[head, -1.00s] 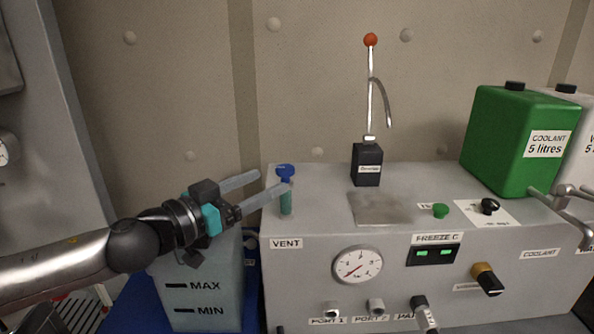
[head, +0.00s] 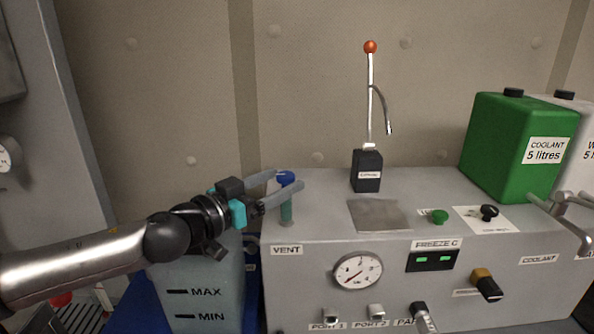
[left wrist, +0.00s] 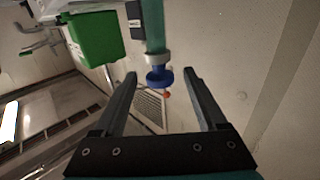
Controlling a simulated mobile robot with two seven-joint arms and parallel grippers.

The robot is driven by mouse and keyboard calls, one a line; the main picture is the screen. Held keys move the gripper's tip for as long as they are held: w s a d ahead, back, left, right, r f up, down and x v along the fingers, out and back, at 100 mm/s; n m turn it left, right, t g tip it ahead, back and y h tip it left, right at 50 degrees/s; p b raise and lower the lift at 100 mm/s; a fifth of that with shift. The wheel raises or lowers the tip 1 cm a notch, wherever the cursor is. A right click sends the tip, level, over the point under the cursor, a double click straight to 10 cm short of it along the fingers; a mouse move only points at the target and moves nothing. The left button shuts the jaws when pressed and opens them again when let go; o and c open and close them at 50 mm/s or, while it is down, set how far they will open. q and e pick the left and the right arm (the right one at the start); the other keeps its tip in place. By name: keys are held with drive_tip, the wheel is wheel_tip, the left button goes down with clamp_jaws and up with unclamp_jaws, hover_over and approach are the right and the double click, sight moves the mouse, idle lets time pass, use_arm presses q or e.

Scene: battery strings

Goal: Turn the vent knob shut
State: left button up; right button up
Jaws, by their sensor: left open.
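The vent knob (head: 286,177) is a small blue cap on top of a green upright tube (head: 286,212), behind the VENT label (head: 286,250) at the left end of the grey unit. My left gripper (head: 288,179) is open, with one finger on the far side of the knob and one on the near side. In the left wrist view the blue knob (left wrist: 159,78) shows between the two open fingers (left wrist: 160,75), with a gap on each side. The near finger partly covers the tube just below the knob. My right gripper is not clearly identifiable at the right edge.
A pump lever with a red ball (head: 370,47) stands on the unit (head: 330,205), right of the knob. A green coolant can (head: 515,145) stands at the right. A MAX/MIN tank (head: 200,275) is below my left arm. A gauge (head: 358,270) is on the front.

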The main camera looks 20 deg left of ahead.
sight(279, 181)
use_arm(q)
drive_tip(key=shift+p+x, duration=0.9)
drive_tip(key=shift+x, duration=0.65)
drive_tip(key=shift+p+x, duration=0.45)
drive_tip(key=shift+x, duration=0.6)
clamp_jaws()
